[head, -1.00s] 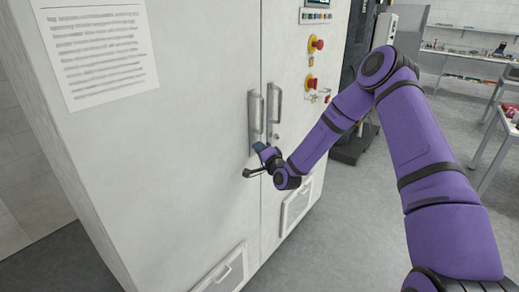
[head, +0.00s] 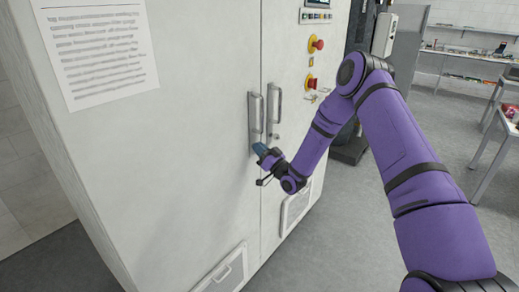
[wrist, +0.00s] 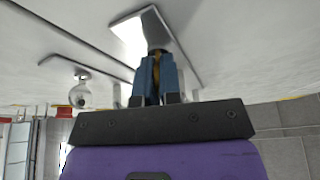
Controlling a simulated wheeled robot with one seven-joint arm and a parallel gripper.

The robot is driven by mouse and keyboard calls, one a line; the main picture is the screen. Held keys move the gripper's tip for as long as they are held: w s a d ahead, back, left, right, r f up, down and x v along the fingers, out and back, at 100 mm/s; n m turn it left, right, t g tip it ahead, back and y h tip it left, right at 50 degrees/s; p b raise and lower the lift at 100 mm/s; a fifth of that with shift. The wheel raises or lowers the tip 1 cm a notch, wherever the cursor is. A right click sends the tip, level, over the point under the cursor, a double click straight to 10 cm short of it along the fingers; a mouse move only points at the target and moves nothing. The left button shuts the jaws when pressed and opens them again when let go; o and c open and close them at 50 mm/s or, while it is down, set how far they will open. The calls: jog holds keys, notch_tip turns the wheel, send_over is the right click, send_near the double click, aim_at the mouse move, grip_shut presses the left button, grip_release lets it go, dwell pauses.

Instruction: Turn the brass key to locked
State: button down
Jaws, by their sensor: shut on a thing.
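My gripper (wrist: 157,72) is shut on the brass key (wrist: 157,62), a narrow gold strip between its two blue fingers. The key is mostly hidden by the fingers, so its exact angle cannot be told. In the head view, my gripper (head: 259,149) meets the cabinet door at the lower end of the left door handle (head: 256,112). The key cannot be made out there. In the wrist view, the fingers point at the handle's metal backplate (wrist: 180,52).
The white cabinet (head: 180,150) fills the left and middle. A second handle (head: 273,103) stands close on the right, with a small round fitting (head: 277,134) below it. Red emergency buttons (head: 316,44) are higher up. Open floor (head: 360,230) lies to the right.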

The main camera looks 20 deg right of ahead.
jog(key=shift+n+g+y, duration=0.5)
jog(key=shift+n+y, duration=0.3)
jog(key=shift+n, duration=1.6)
jog(key=c, duration=1.3)
grip_release()
jog(key=v, duration=1)
jog(key=shift+s+d+f, duration=0.2)
jog(key=shift+d, duration=0.15)
